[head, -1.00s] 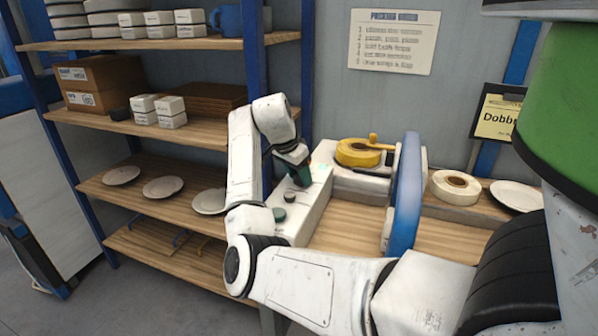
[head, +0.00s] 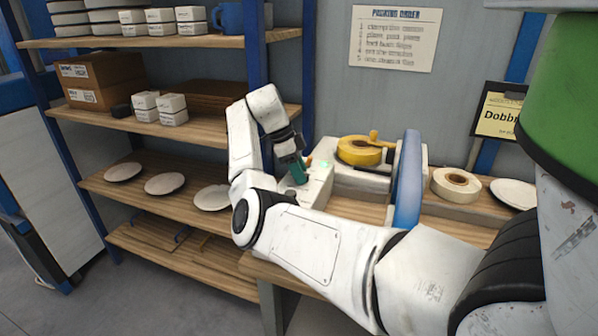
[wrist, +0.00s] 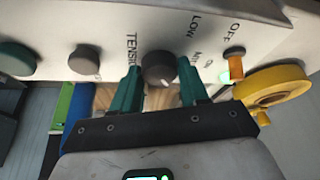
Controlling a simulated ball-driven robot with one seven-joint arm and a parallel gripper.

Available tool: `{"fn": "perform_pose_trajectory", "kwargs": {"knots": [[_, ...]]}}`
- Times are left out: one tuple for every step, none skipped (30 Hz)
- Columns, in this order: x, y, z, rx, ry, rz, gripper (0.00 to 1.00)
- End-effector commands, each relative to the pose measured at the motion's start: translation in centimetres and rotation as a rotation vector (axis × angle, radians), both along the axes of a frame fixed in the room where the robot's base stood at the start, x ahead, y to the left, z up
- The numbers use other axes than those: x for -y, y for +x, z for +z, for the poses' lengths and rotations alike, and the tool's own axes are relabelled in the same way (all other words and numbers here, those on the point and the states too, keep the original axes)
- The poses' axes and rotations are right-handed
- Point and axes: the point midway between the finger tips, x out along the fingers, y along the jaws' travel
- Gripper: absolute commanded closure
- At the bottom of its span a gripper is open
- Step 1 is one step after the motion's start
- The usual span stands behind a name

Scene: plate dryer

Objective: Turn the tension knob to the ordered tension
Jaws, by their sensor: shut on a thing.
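The tension knob (wrist: 157,66) is a dark round knob on the pale machine panel (wrist: 110,20), beside the word TENSION and the marks LOW and another partly covered word. A small white mark shows on the knob's lower right in the wrist view. My gripper (wrist: 160,72) has its two teal fingers on either side of this knob, shut on it. In the head view my gripper (head: 298,172) is over the near left end of the white machine (head: 318,185), and the knob is hidden there.
A grey-brown knob (wrist: 84,60) and a teal knob (wrist: 17,58) sit farther left on the panel. An orange switch with a green light (wrist: 235,66) and a yellow tape roll (wrist: 272,85) are at the right. A blue wheel (head: 408,180) stands beside the machine.

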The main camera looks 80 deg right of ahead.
Motion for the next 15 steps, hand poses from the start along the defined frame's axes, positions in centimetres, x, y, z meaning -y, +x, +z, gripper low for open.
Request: {"fn": "perform_pose_trajectory", "kwargs": {"knots": [[0.03, 0.03, 0.0, 0.001, 0.001, -0.017, 0.86], [0.05, 0.04, 0.01, 0.001, 0.0, -0.027, 0.86], [0.06, 0.04, 0.02, 0.001, -0.001, -0.04, 0.86], [0.07, 0.05, 0.02, 0.001, -0.001, -0.046, 0.86], [0.08, 0.04, 0.01, 0.002, 0.0, -0.054, 0.86], [0.08, 0.04, 0.01, 0.002, 0.0, -0.061, 0.86], [0.08, 0.04, 0.01, 0.002, 0.0, -0.067, 0.86], [0.09, 0.04, 0.01, 0.002, 0.0, -0.07, 0.86], [0.09, 0.04, 0.01, 0.002, 0.0, -0.074, 0.86], [0.09, 0.04, 0.01, 0.002, 0.0, -0.077, 0.86], [0.08, 0.04, 0.01, 0.002, -0.001, -0.079, 0.86], [0.08, 0.04, 0.01, 0.002, -0.001, -0.081, 0.87], [0.08, 0.04, 0.01, 0.002, -0.001, -0.082, 0.87], [0.09, 0.02, 0.01, 0.002, -0.001, -0.082, 0.86], [0.09, 0.02, 0.01, 0.002, -0.001, -0.082, 0.86]]}}
